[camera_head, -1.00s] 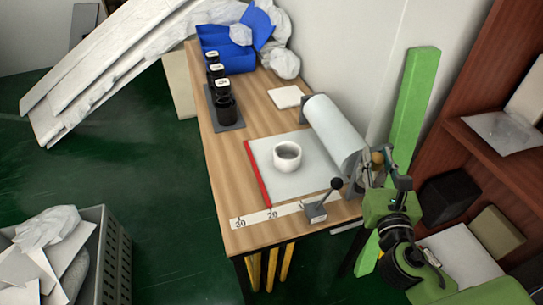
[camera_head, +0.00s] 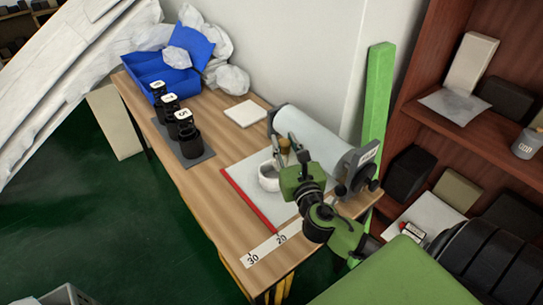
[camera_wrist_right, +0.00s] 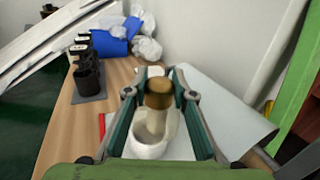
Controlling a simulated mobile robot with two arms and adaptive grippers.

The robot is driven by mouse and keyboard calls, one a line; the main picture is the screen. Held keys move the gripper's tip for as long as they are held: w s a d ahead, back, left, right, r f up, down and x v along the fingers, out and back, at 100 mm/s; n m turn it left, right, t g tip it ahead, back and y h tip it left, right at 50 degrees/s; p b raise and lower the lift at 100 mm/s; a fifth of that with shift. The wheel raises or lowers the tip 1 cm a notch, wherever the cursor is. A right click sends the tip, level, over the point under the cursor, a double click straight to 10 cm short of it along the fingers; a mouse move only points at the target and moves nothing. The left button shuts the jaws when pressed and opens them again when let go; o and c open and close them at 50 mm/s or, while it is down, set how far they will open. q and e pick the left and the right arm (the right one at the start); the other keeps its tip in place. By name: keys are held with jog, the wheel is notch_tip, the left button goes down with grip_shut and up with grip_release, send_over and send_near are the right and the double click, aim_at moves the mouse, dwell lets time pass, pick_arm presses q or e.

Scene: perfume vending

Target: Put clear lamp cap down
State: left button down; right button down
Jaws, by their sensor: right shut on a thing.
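My right gripper (camera_head: 281,150) is above the roll end of the workbench, beside the white bowl. It is shut on a small brown-topped cap (camera_head: 284,146). In the right wrist view the cap (camera_wrist_right: 158,92) sits between the two fingers (camera_wrist_right: 160,88), with a pale, see-through-looking part below it. The white bowl (camera_head: 268,184) stands on the white sheet (camera_head: 242,176); in the wrist view the bowl (camera_wrist_right: 150,150) lies just behind and below the cap. I cannot tell whether cap and bowl touch. My left gripper is not in view.
A white paper roll (camera_head: 320,135) lies at the right of the wooden table (camera_head: 205,205). Black numbered cups stand on a grey mat (camera_head: 197,160), with a blue bin (camera_head: 160,75) beyond. A white square pad (camera_head: 246,113) lies near the wall. A brown shelf (camera_head: 420,110) stands right.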

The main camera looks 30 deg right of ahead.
jog(key=w+d+f+b, duration=0.1)
jog(key=w+f+b, duration=0.2)
jog(key=w+f, duration=0.4)
notch_tip(320, 180, down, 3)
jog(key=shift+r, duration=0.1)
jog(key=shift+f+b, duration=0.5)
jog(key=shift+f, duration=0.2)
jog(key=c, duration=1.8)
grip_release()
jog(key=shift+o, duration=0.5)
jog(key=shift+r, duration=0.1)
